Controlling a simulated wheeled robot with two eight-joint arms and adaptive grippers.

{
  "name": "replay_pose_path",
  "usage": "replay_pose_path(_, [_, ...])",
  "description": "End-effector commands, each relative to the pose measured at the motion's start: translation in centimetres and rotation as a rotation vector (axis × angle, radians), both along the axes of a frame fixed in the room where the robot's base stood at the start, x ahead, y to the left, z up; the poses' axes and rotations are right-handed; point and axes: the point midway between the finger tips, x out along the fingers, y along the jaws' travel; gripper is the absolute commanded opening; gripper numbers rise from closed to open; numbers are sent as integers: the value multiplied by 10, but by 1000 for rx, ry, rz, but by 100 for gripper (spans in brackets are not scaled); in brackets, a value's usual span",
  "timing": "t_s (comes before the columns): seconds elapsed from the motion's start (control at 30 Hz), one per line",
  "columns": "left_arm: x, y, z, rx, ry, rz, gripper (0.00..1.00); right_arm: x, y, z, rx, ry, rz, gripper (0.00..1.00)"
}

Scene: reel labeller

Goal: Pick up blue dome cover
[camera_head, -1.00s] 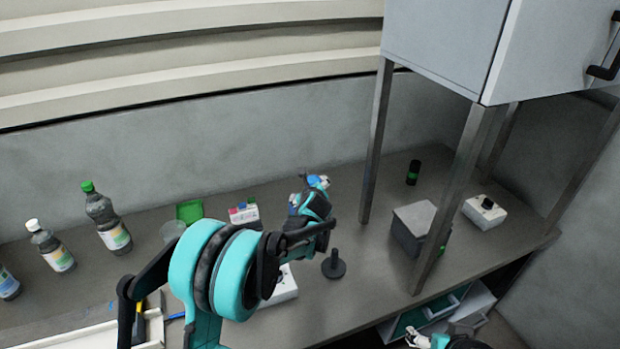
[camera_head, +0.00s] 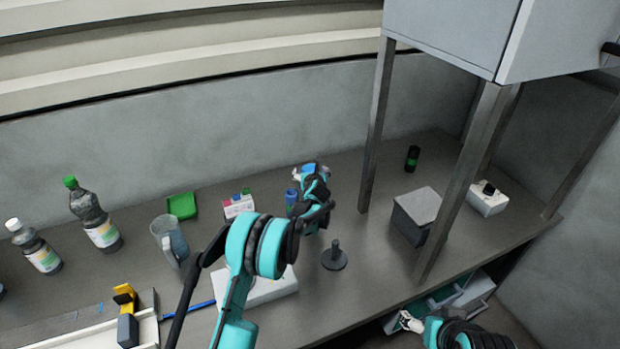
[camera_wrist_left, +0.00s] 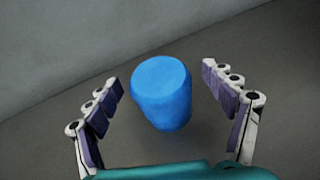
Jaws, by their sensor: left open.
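The blue dome cover (camera_wrist_left: 162,92) stands on the bench between the spread fingers of my left gripper (camera_wrist_left: 162,105) in the left wrist view. A gap shows on each side of it, so the fingers do not touch it. In the head view the cover (camera_head: 310,168) shows beyond my left wrist, partly hidden by the gripper (camera_head: 311,174). My left gripper is open. My right gripper (camera_head: 410,322) is low at the right of the head view, by the bench front; its fingers are too small to read.
A small blue item (camera_head: 291,196) sits beside my left wrist. A white-and-coloured box (camera_head: 238,206), green tray (camera_head: 182,206), clear jug (camera_head: 168,240) and bottles (camera_head: 95,220) stand left. A black knobbed disc (camera_head: 334,258), grey box (camera_head: 417,214) and cabinet legs (camera_head: 376,130) stand right.

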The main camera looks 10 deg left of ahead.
Motion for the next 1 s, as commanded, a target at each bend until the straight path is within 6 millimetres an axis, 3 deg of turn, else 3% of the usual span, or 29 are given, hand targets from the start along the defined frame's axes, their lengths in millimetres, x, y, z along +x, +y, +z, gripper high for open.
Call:
replay_pose_path(0.27, [5, 1, -1, 0, 0, 0, 83, 0, 0, -1, 0, 0, 0, 78])
replay_pose_path(0.47, [5, 1, -1, -1, 1, 0, 35, 0, 0, -1, 0, 0, 0, 78])
replay_pose_path(0.5, [5, 1, -1, -1, 1, 0, 33, 0, 0, -1, 0, 0, 0, 78])
replay_pose_path(0.83, [4, 1, 2, -1, 1, 0, 33, 0, 0, 1, 0, 0, 0, 78])
replay_pose_path(1.0, [4, 1, 30, -1, 1, 0, 33, 0, 0, 11, 0, 0, 0, 78])
